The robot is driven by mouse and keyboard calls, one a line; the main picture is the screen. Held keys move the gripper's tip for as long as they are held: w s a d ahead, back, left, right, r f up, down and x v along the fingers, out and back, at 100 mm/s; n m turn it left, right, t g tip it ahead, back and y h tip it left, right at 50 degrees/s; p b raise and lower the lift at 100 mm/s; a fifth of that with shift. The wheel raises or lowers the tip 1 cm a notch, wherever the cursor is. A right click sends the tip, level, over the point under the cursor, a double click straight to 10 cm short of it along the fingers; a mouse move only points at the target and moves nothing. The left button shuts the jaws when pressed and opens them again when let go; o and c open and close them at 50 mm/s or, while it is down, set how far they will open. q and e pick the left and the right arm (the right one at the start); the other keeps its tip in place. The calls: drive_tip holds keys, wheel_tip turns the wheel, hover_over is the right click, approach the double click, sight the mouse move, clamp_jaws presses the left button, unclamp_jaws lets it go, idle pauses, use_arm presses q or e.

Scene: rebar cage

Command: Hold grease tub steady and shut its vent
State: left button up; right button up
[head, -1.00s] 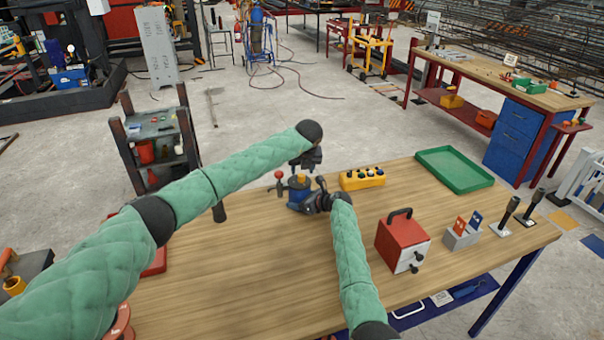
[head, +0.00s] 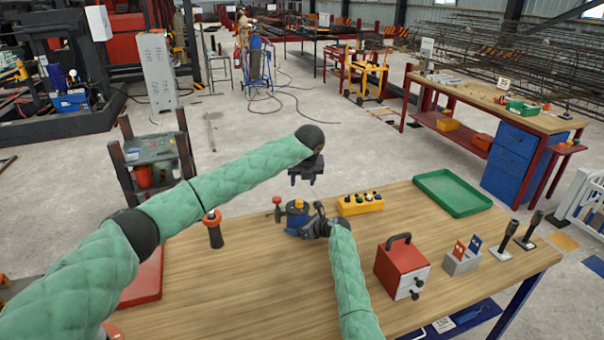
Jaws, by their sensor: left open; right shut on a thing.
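My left gripper (head: 306,178) is open and empty in the air above and behind the tub, pointing down. A red-knobbed lever (head: 277,207) stands at the left of the tub; I cannot tell if it is joined to it. The vent's state is too small to make out.
A yellow button box (head: 360,204) sits right behind the tub, with a green tray (head: 453,193) beyond. A red box with a handle (head: 402,268) stands at the right. A red-topped black handle (head: 213,230) stands at the left. The bench's front middle is clear.

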drive_tip(key=o, duration=1.6)
drive_tip(key=shift+c, duration=0.2)
drive_tip(key=shift+d, duration=0.1)
